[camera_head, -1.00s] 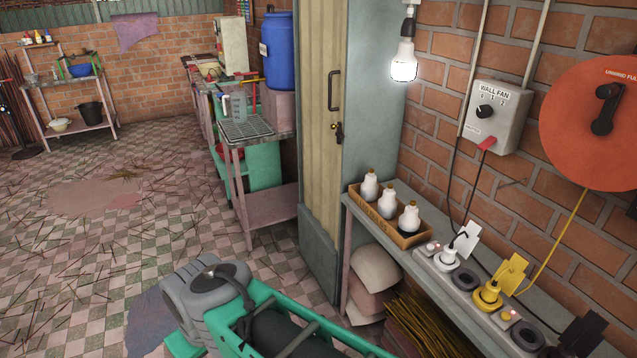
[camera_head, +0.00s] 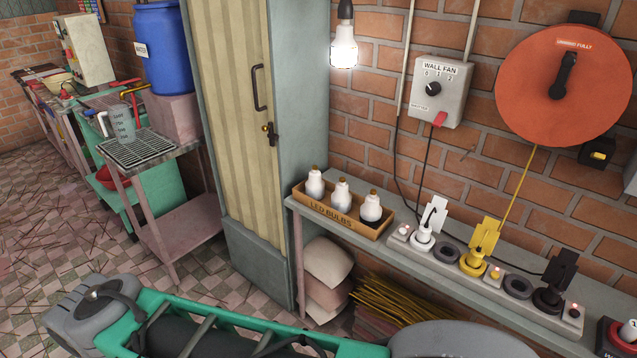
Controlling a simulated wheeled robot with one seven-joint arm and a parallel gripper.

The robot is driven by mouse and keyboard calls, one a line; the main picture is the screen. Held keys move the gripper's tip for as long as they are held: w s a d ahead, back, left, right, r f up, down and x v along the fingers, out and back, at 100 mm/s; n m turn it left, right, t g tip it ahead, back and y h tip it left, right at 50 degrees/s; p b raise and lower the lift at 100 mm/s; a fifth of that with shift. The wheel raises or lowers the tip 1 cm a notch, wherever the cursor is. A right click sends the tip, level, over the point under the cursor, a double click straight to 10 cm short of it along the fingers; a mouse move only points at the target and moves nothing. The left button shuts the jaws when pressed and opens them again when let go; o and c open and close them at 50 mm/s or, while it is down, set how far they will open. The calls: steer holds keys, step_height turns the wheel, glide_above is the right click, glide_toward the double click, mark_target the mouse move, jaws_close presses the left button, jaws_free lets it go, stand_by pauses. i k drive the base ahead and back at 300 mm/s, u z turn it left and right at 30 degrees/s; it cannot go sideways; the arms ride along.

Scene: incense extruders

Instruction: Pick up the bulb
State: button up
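Three white bulbs stand base-up in a brown box (camera_head: 378,232) labelled "LED BULBS" on the shelf by the wall: a left bulb (camera_head: 315,185), a middle bulb (camera_head: 341,195) and a right bulb (camera_head: 371,208). Another bulb (camera_head: 343,53) is lit and hangs from a dark socket above the shelf. The frames do not show which bulb is meant. My gripper is not in view.
The wall shelf (camera_head: 410,278) also bears a power strip (camera_head: 447,262) with several plugs. A tall cabinet (camera_head: 300,120) stands left of it. A green-framed machine (camera_head: 150,300) and a grey rounded surface (camera_head: 460,340) fill the near edge.

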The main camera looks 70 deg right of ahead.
mark_target(315, 186)
steer(key=z, duration=0.6)
steer(key=i, duration=0.75)
steer(key=z, duration=0.75)
steer(key=i, duration=0.55)
